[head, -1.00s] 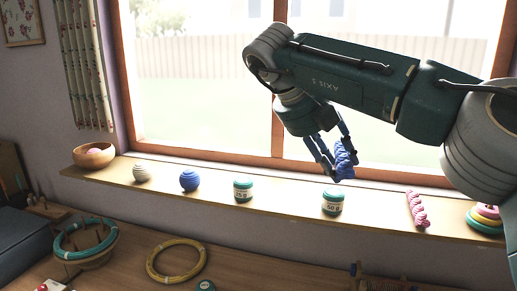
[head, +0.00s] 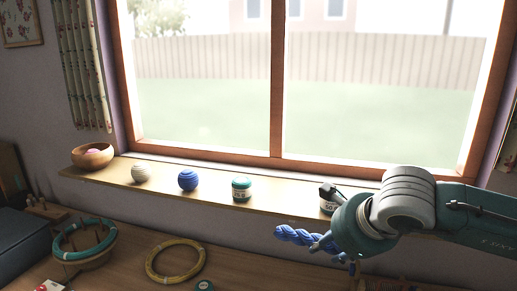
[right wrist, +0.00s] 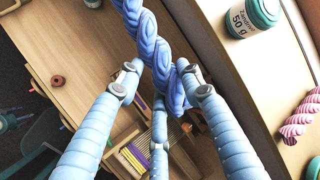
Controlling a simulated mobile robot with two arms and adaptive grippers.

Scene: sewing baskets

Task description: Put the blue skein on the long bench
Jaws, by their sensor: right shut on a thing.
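The blue skein (head: 293,235) is a twisted bright blue hank. It is held in my right gripper (head: 328,242), its free end pointing left, in front of the windowsill shelf and above the wooden bench top (head: 230,268). In the right wrist view the skein (right wrist: 148,40) runs between the fingers of my right gripper (right wrist: 163,82), which are closed about its lower part. The bench top (right wrist: 75,45) shows below it. I cannot tell the exact height of the skein above the wood. My left gripper is not in view.
The sill (head: 115,174) bears a bowl (head: 93,157), a white ball (head: 140,173), a blue ball (head: 188,180) and jars (head: 241,190). A pink skein (right wrist: 300,116) lies there too. A yellow hoop (head: 151,270) and a teal-ringed basket (head: 84,258) occupy the bench's left part.

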